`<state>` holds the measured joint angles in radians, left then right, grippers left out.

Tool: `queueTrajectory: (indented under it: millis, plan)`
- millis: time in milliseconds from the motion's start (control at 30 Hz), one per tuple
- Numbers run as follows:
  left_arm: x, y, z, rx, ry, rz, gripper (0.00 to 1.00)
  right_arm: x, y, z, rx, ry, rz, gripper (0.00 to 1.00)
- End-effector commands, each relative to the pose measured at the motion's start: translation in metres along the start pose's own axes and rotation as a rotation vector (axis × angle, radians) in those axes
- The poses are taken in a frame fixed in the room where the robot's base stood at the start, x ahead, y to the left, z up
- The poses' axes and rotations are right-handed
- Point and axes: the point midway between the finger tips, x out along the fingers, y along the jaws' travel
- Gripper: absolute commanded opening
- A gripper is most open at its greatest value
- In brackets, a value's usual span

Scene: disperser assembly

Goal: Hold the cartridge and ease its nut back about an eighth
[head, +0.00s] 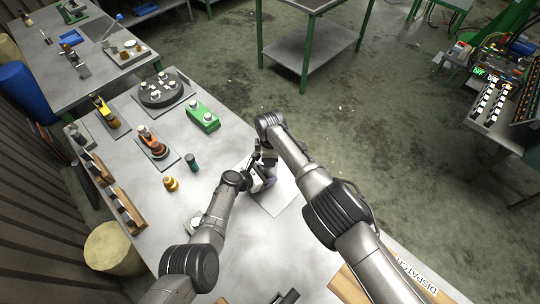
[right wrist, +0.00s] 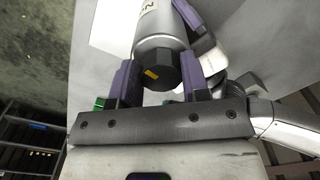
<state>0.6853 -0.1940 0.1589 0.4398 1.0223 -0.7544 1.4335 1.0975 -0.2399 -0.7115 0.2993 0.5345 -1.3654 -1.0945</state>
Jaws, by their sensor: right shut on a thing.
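The cartridge (right wrist: 158,25) is a silver cylinder with a pale label. At its near end is a dark faceted nut (right wrist: 162,72) with a yellow mark. My right gripper (right wrist: 160,62) has its purple fingers on both sides of the nut and is shut on it. In the head view my right gripper (head: 266,158) comes down from above and hides much of the cartridge. My left gripper (head: 245,180) is close beside it at the cartridge. A purple finger lies along the cylinder in the right wrist view, but the left jaws are mostly hidden.
A pale sheet (head: 277,197) lies on the bench under the grippers. A green box (head: 203,116), a dark teal cylinder (head: 192,162) and a brass-coloured part (head: 171,184) stand to the left. A wooden rack (head: 118,200) runs along the left edge. A DISPATCH-marked tray (head: 415,278) is at front right.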

Motion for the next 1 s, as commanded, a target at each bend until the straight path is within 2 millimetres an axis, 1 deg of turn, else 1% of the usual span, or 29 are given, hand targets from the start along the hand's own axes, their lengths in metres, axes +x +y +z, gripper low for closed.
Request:
queueTrajectory:
  millis: [200,300,533,833,867,1000]
  plan:
    - [-0.0003,0.0009,0.0009,-0.002,-0.001,0.002,0.29,-0.0007,0.0004,-0.0016,-0.240,0.002,-0.003,0.19]
    - [-0.0003,0.0009,0.0008,-0.002,-0.001,0.002,0.29,-0.0015,0.0015,-0.0011,-0.318,0.004,-0.001,0.19]
    - [-0.0006,0.0013,0.0005,-0.003,-0.001,0.003,0.29,-0.0008,0.0005,-0.0013,-0.389,0.002,-0.003,0.19]
    - [-0.0009,0.0020,0.0002,-0.004,0.000,0.005,0.29,-0.0010,0.0003,-0.0014,-0.394,0.000,-0.003,0.19]
    - [-0.0010,0.0021,0.0002,-0.004,0.000,0.005,0.29,-0.0010,0.0003,-0.0014,-0.394,0.000,-0.004,0.43]
    - [-0.0010,0.0021,0.0001,-0.003,0.000,0.005,0.29,-0.0008,0.0005,-0.0011,-0.393,0.000,-0.003,0.57]
